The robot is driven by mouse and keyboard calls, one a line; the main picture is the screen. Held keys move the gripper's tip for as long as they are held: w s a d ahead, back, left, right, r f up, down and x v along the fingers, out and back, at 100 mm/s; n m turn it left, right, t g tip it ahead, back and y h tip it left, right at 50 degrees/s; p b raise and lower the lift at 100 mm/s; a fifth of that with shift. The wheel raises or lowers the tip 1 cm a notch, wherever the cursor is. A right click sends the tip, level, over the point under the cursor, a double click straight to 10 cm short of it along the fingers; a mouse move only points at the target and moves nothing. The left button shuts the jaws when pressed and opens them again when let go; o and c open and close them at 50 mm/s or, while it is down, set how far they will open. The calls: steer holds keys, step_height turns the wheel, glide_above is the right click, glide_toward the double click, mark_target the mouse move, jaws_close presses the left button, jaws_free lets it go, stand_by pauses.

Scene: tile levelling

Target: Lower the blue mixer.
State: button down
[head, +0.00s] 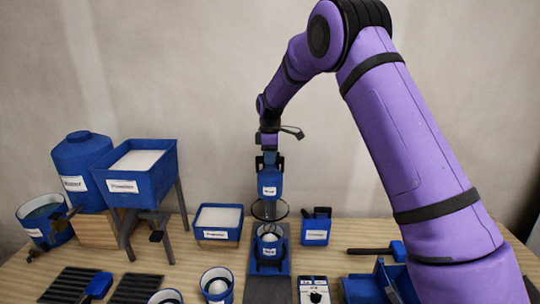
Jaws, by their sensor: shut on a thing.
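The blue mixer (269,183) hangs upright in the head view, a little right of the picture's centre line's left side, with a white label on its front. My gripper (268,164) is shut on its top from above. A dark ring (269,209) shows below the mixer body. Under it a small blue bucket (269,251) with a label stands on a blue stand (280,268). White contents show in the bucket.
A blue tray of white powder (217,234) stands left of the bucket, and a blue canister (316,228) right of it. A raised powder hopper (165,182) and a water tank (82,160) stand at left. Blue cups (216,287) and a white switch box (313,291) sit in front.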

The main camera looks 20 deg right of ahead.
mark_target(270, 186)
step_height(270, 186, down, 12)
steer(key=shift+s+f, duration=0.1)
steer(key=shift+f, duration=0.1)
steer(key=c, duration=1)
jaws_free()
steer(key=shift+f, duration=0.15)
steer(key=shift+o, duration=0.2)
step_height(270, 186, up, 10)
steer(key=shift+r, duration=0.5)
